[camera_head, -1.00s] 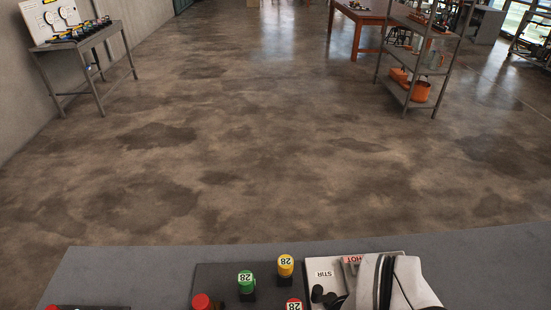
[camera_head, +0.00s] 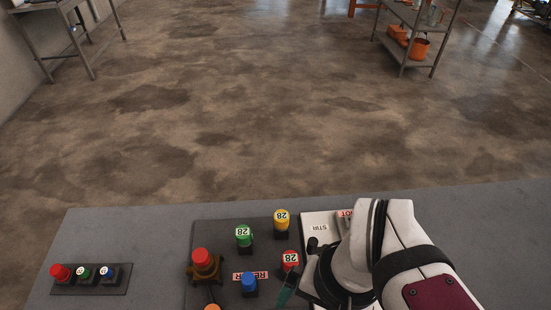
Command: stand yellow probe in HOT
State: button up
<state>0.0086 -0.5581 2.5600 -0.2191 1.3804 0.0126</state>
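A yellow-capped piece (camera_head: 281,217) with a white label reading 28 stands upright in a dark holder at the back of a dark panel. I cannot tell for certain that it is the yellow probe. A red label (camera_head: 345,214), partly covered by my arm, shows the end of HOT on a white plate (camera_head: 316,213), right of a STIR label. Any opening by HOT is hidden. My gripper (camera_head: 287,291) is mostly hidden by my wrist. Only a dark teal tip shows, right of the blue-capped piece and below the yellow one, and its fingers cannot be made out.
The dark panel (camera_head: 208,228) also bears green (camera_head: 243,233), red (camera_head: 290,259) and blue (camera_head: 249,281) capped pieces and a large red knob (camera_head: 203,260). A small button strip (camera_head: 91,278) lies at left. The grey bench (camera_head: 130,235) is bare between them.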

jog(key=shift+c, duration=0.3)
jog(key=w+n, duration=0.6)
jog(key=w, duration=0.1)
jog(key=w+n, duration=0.3)
jog(key=w, duration=0.1)
jog(key=shift+r+n+h, duration=0.25)
jog(key=shift+n+h, duration=0.15)
jog(key=c, duration=0.3)
jog(key=n+h, duration=0.1)
jog(key=n, duration=1.3)
send_over(282, 216)
notch_tip(282, 216, down, 6)
jog(key=shift+w+f, duration=0.1)
notch_tip(282, 216, down, 10)
jog(key=shift+r, duration=0.1)
jog(key=shift+c, duration=0.3)
grip_shut()
